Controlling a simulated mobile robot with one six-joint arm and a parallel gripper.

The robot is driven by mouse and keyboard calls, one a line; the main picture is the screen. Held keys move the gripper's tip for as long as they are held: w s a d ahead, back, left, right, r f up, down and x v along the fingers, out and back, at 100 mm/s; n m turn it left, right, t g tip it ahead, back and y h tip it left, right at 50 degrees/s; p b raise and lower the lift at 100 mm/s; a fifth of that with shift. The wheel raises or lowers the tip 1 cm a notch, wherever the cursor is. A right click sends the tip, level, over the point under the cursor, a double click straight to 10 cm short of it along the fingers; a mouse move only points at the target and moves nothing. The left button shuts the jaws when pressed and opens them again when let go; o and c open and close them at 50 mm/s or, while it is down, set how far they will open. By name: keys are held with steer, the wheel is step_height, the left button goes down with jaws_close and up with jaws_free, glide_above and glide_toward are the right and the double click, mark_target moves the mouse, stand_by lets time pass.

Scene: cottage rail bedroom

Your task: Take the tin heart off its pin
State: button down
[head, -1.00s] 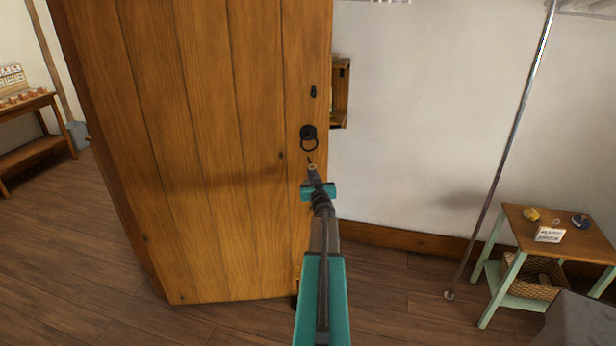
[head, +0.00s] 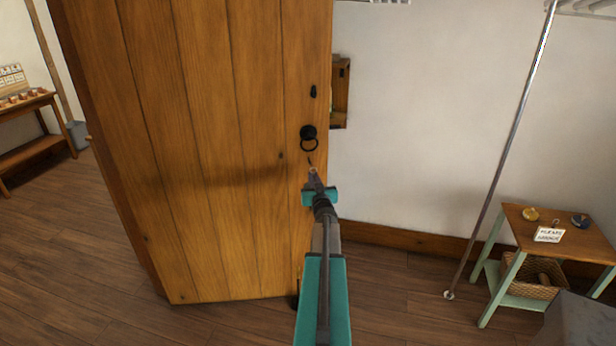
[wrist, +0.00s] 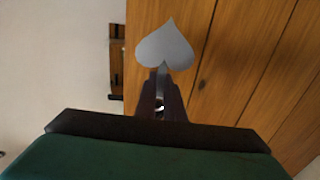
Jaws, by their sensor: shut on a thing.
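The tin heart (wrist: 165,46) is flat and pale grey. In the wrist view it stands just beyond my fingertips, its point at the top of the picture and its lobes nearer the fingers. My gripper (wrist: 162,95) is shut on its near edge. In the head view my gripper (head: 314,175) is in front of the plank door, just below the black ring handle (head: 309,138). The heart cannot be made out there. No pin is clearly visible, so I cannot tell whether the heart still touches one.
The wooden door (head: 220,150) stands close beyond my gripper. A small wooden wall box (head: 341,92) is right of its edge. A slanting metal pole (head: 505,150) and a small table (head: 575,235) with a sign stand at right. Floor at left is open.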

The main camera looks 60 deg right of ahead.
steer(key=shift+v, duration=1.05)
steer(key=shift+w, duration=0.1)
steer(key=w+a+r+n+t+y, duration=0.1)
steer(key=w+a+n+t+y, duration=0.3)
steer(key=w+a, duration=1.3)
steer(key=w+a+r+n+t+y, duration=0.15)
steer(key=w+a+y, duration=0.3)
steer(key=a, duration=0.75)
steer(key=w+a+r+n+t+y, duration=0.1)
steer(key=w+a+r+n+y, duration=0.25)
steer(key=a, duration=0.85)
steer(key=a+n+g+y, duration=0.2)
steer(key=a+n+y, duration=0.55)
steer(key=a, duration=1.45)
steer(key=s+a+f+n+g+y, duration=0.1)
steer(key=s+a+n+g+y, duration=0.3)
steer(key=s+a+y, duration=0.5)
steer(key=a+g, duration=0.2)
steer(key=shift+a+f, duration=0.3)
steer(key=shift+f, duration=0.1)
